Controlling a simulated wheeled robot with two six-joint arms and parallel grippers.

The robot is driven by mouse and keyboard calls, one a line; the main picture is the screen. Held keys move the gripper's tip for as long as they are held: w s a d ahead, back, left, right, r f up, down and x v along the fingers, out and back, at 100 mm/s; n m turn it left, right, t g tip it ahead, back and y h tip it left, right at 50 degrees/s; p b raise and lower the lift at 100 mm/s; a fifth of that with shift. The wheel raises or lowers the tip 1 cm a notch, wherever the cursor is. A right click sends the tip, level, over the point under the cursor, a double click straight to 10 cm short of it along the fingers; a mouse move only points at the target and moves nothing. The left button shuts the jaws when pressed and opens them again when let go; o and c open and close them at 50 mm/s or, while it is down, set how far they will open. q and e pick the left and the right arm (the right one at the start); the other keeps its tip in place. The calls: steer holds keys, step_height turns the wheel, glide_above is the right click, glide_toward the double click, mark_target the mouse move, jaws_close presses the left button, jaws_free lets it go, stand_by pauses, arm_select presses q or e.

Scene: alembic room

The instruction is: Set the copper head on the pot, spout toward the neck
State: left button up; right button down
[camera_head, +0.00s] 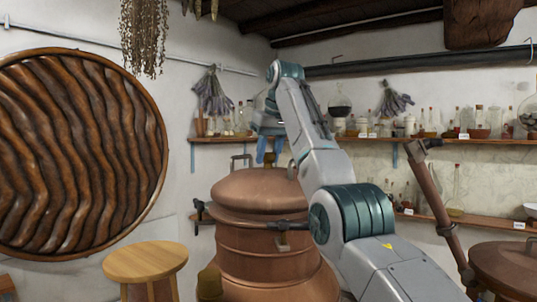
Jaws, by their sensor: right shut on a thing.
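The copper head (258,190) is a wide dome with upright handles. It shows over the copper pot (255,243), its rim level; whether it is fully seated cannot be told. My right gripper (268,151), with blue fingers, points down and is shut at the top of the head, between the two handles; its exact grip is small and partly hidden. The brown neck pipe (436,205) slants at the right, down toward a second copper vessel (507,266). I cannot make out the head's spout. My right arm hides the right side of the head and pot. My left gripper is out of view.
A wooden stool (146,262) stands front left of the pot. A large round ridged panel (80,150) is at the left wall. Shelves (375,139) with bottles and jars run along the back walls. Dried bundles (145,35) hang above.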

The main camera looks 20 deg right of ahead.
steer(key=shift+f, duration=0.1)
stand_by(0.7)
steer(key=c, duration=1.3)
jaws_free()
steer(key=o, duration=0.4)
steer(key=shift+s, duration=0.15)
steer(key=shift+c, duration=0.2)
steer(key=shift+s, duration=0.1)
steer(key=shift+f, duration=0.1)
steer(key=shift+r, duration=0.4)
steer(key=p+v, duration=0.2)
steer(key=v, duration=0.8)
steer(key=shift+s, duration=0.2)
